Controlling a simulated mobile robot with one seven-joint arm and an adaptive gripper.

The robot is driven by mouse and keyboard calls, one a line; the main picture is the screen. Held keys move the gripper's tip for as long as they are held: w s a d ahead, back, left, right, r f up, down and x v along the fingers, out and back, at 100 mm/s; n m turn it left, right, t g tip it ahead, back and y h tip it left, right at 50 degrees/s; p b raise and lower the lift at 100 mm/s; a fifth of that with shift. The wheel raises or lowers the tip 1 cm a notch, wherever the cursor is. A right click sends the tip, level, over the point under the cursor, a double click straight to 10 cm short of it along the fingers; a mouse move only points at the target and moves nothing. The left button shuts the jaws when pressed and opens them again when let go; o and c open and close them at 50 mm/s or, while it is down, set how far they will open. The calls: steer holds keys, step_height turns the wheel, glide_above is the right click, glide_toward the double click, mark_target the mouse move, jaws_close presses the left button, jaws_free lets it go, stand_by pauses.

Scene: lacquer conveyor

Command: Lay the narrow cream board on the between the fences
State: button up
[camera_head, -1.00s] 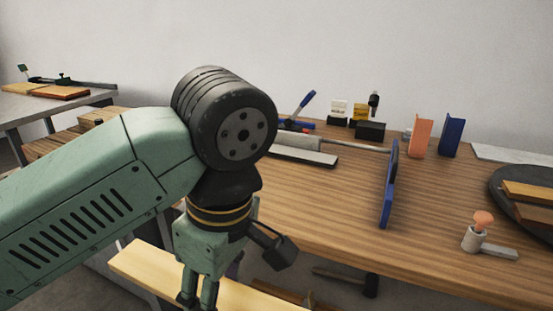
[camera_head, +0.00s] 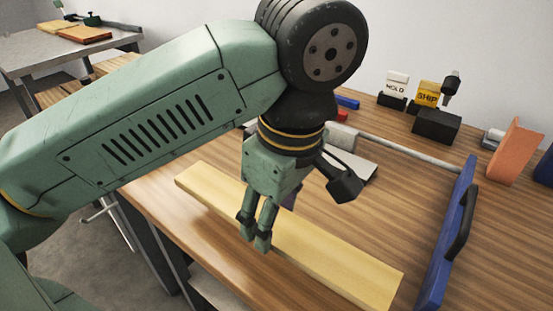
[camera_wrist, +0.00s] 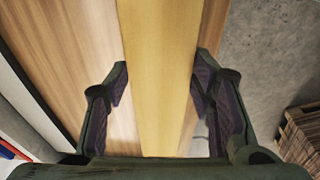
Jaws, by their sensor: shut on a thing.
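The narrow cream board (camera_head: 335,262) is a long pale yellow plank. My gripper (camera_head: 256,238) is shut on it near its middle, fingers pointing down. In the wrist view the board (camera_wrist: 160,70) runs between the two fingers (camera_wrist: 160,95). In the head view the board is over the front part of the wooden worktop, running from centre left to lower right; I cannot tell whether it touches the top. An orange upright plate (camera_head: 512,152) and a blue upright plate (camera_head: 546,168) stand at the right and may be the fences.
A blue upright panel with a dark handle (camera_head: 447,240) stands near the board's right end. A grey rod (camera_head: 410,150) and a pale plate (camera_head: 357,168) lie behind my gripper. HOLD (camera_head: 396,90) and SHIP (camera_head: 427,94) signs stand at the back. Bare worktop (camera_head: 400,205) lies between.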

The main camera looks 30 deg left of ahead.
steer(key=w+a, duration=0.2)
steer(key=a, duration=0.2)
steer(key=w+a+f+p, duration=0.1)
steer(key=w+a, duration=0.2)
steer(key=a, duration=0.1)
steer(key=w+a+p, duration=0.1)
steer(key=w+a, duration=0.1)
steer(key=a, duration=0.3)
steer(key=shift+w+f, duration=0.15)
steer(key=shift+w, duration=0.25)
steer(key=shift+w+a+f+p, duration=0.15)
steer(key=shift+f+p, duration=0.3)
steer(key=shift+f, duration=1.35)
steer(key=shift+f, duration=0.1)
steer(key=o, duration=1.3)
steer(key=shift+o, duration=0.2)
step_height(320, 180, up, 12)
steer(key=d, duration=0.1)
steer(key=shift+d, duration=0.4)
